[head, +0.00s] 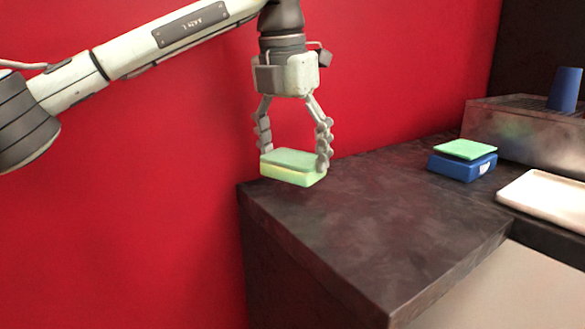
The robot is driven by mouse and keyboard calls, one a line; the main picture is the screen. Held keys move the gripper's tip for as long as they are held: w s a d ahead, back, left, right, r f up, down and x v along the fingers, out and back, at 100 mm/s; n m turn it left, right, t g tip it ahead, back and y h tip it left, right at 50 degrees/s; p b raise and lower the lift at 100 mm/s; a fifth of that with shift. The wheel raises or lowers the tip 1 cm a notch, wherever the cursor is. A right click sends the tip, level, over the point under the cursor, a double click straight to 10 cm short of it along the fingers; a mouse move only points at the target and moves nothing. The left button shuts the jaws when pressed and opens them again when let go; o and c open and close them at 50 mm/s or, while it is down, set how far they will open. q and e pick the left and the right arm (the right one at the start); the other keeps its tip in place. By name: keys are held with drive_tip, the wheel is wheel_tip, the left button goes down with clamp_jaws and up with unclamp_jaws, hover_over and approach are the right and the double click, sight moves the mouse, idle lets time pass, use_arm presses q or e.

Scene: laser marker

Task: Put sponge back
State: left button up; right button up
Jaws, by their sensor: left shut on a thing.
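A pale green and yellowish sponge (292,174) is in the head view, near the left back corner of the dark counter (385,215). My left gripper (294,160) points down from above and is shut on the sponge, with a finger at each side. I cannot tell whether the sponge touches the counter or hangs just above it. A blue box (462,167) with a flat green piece (466,149) on top stands on the counter to the right. My right gripper is not in view.
A white tray (546,198) lies at the right. Behind it is a grey metal block (520,128) with a blue cup (565,89) on top. A red wall (400,80) stands behind the counter. The counter's middle is clear.

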sight(291, 157)
use_arm(q)
wheel_tip(291, 157, down, 3)
drive_tip(key=shift+r, duration=0.1)
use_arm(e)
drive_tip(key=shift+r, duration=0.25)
use_arm(q)
drive_tip(key=shift+f, duration=0.3)
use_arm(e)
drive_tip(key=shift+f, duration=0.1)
use_arm(q)
drive_tip(key=o, duration=1.1)
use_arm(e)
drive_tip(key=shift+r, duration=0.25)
